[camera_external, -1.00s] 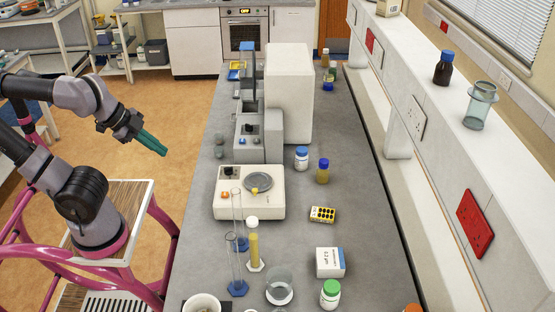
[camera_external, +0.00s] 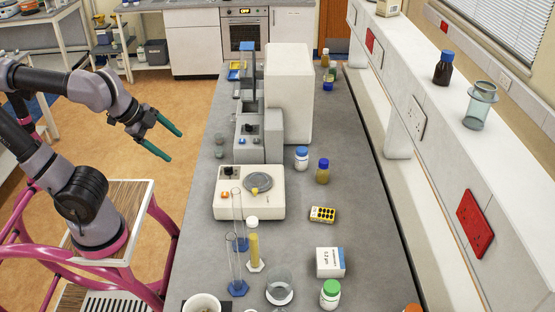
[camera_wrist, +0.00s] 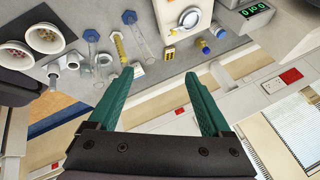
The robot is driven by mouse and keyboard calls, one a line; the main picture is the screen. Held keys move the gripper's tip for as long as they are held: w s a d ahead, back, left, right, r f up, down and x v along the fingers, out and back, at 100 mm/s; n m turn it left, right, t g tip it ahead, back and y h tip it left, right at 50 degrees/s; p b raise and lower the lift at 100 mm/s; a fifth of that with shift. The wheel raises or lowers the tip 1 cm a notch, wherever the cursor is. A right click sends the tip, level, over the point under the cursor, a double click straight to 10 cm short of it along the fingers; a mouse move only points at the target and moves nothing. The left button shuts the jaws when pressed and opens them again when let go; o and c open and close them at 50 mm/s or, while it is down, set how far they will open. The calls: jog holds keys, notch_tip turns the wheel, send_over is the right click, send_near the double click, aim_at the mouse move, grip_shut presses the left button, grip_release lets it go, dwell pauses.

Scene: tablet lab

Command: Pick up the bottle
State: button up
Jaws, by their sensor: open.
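Several bottles are in view, and I cannot tell which one is meant. In the external view, a white bottle with a blue cap (camera_external: 301,160) and a yellowish bottle with a blue cap (camera_external: 323,174) stand on the grey bench right of the balance. A white bottle with a green cap (camera_external: 330,294) stands at the near end. A dark brown bottle (camera_external: 443,70) stands on the raised ledge at right. My gripper (camera_external: 175,147) is open and empty, left of the bench and away from all bottles. Its green fingers are spread in the wrist view (camera_wrist: 159,74).
The balance (camera_external: 228,208) and a tall white instrument (camera_external: 289,95) stand on the bench. Glass cylinders (camera_external: 238,265), a beaker (camera_external: 280,285), a small white box (camera_external: 330,262) and a yellow pill pack (camera_external: 322,214) are nearer. A glass jar (camera_external: 479,110) is on the ledge.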

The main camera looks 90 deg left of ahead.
aim_at(323, 166)
jog(key=w+a+f+m+g+y, duration=0.25)
jog(key=w+a, duration=0.25)
jog(key=w, duration=0.4)
jog(key=w+a+f+m+g+y, duration=0.1)
jog(key=w+a+f+y, duration=0.25)
jog(key=w+a, duration=0.35)
jog(key=w+a+f+m+g+y, duration=0.2)
jog(key=w+a+f, duration=0.2)
jog(key=w, duration=0.6)
jog(key=w+a+f+m+t+y, duration=0.1)
jog(key=w+a+f+m+y, duration=0.1)
jog(key=w+f, duration=0.4)
jog(key=w+a+f+m+t+y, duration=0.2)
jog(key=w+f+m, duration=0.3)
jog(key=f, duration=0.5)
jog(key=w+a+f+m+t+y, duration=0.1)
jog(key=w+a+f+m+y, duration=0.1)
jog(key=w+f+m, duration=0.2)
jog(key=shift+w+a+f+y, duration=0.2)
jog(key=shift+w+f, duration=0.7)
jog(key=shift+f, duration=0.2)
jog(key=shift+w+a+f+y, duration=0.2)
jog(key=shift+w+f, duration=0.65)
jog(key=shift+f, duration=0.25)
jog(key=x, duration=1)
jog(key=shift+a, duration=0.25)
jog(key=shift+r, duration=0.1)
grip_shut()
